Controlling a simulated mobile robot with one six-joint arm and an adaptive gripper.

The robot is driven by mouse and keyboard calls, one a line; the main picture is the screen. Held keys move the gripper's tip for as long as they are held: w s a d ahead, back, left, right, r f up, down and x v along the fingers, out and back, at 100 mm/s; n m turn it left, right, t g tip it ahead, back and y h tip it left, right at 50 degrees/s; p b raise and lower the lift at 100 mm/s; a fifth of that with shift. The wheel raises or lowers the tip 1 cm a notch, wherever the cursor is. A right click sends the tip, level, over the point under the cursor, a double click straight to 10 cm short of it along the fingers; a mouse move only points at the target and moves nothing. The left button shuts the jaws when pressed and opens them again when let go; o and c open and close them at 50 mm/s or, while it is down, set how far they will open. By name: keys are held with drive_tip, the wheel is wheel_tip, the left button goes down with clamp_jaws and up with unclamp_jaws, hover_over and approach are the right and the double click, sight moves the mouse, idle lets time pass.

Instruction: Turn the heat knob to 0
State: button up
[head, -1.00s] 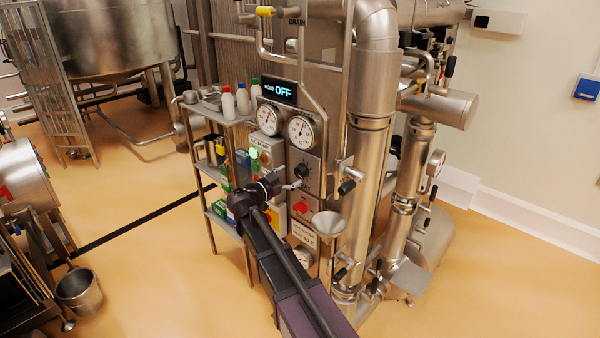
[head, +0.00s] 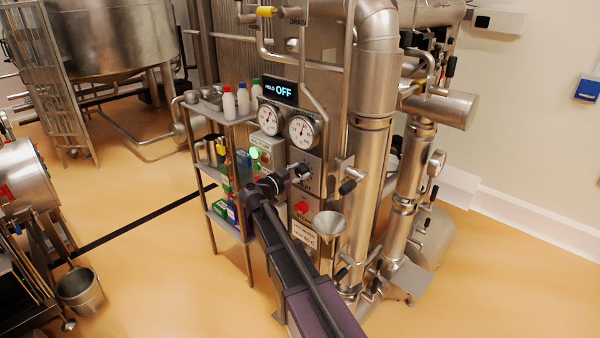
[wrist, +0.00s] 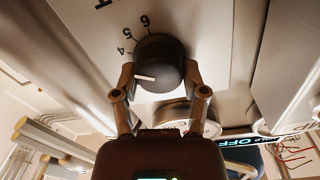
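The heat knob is a round dark knob (wrist: 160,62) with a white pointer line, on a grey metal plate (wrist: 205,30). Printed 4, 5 and 6 lie above and left of the knob; the mark at the pointer is not readable. My gripper (wrist: 160,72) has one finger on each side of the knob, close to its edges. I cannot tell whether both fingers press on it. In the head view my gripper (head: 293,174) is at the knob, which it partly hides.
Two round gauges (head: 302,131) and an OFF display (head: 279,92) sit above the knob. A lit green button (head: 254,154) is to its left, a red button (head: 301,207) below. A funnel (head: 329,225) and pipe handle (head: 347,187) stick out close to the right.

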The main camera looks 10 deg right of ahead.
drive_tip(key=shift+c, duration=0.4)
drive_tip(key=shift+w+n, duration=0.1)
drive_tip(key=shift+n, duration=0.5)
drive_tip(key=n, duration=0.4)
drive_tip(key=shift+w+n, duration=0.1)
drive_tip(key=shift+n, duration=0.2)
drive_tip(key=n+b, duration=0.1)
drive_tip(key=n, duration=0.5)
drive_tip(key=shift+w+a+t, duration=0.1)
drive_tip(key=shift+t, duration=0.3)
drive_tip(key=n, duration=0.7)
drive_tip(key=shift+f, duration=0.15)
drive_tip(key=n, duration=0.6)
drive_tip(key=shift+f+t, duration=0.1)
drive_tip(key=shift+t, duration=0.3)
